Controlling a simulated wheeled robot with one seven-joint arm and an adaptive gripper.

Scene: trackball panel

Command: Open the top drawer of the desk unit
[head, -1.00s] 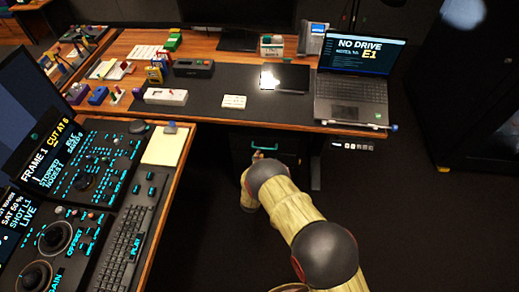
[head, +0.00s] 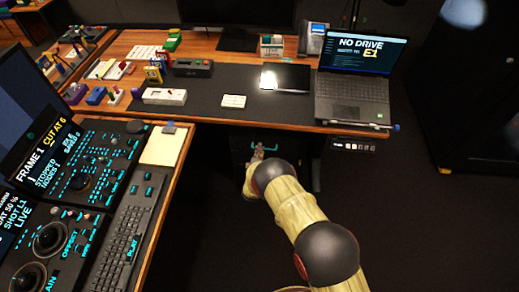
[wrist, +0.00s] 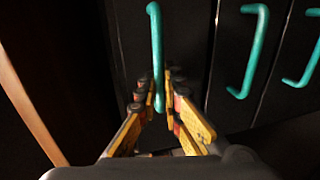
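The desk unit (head: 240,152) is dark and mostly hidden in shadow under the far desk. Its teal top drawer handle (head: 266,150) shows just past my gripper (head: 258,152). In the wrist view the unit's front is turned sideways, with teal handles in a row. The leftmost handle (wrist: 156,40) runs between the yellow and black fingers of my gripper (wrist: 161,82). The fingertips lie close against both sides of its lower part. The drawer front (wrist: 185,40) looks flush with its neighbour. Two other handles (wrist: 252,50) (wrist: 306,55) stand free to the right.
The desk top (head: 290,110) overhangs the unit and carries a laptop (head: 352,95), a black tablet (head: 285,77) and small devices. A console desk with a keyboard (head: 125,235) stands at left. Dark floor (head: 420,220) is open at right.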

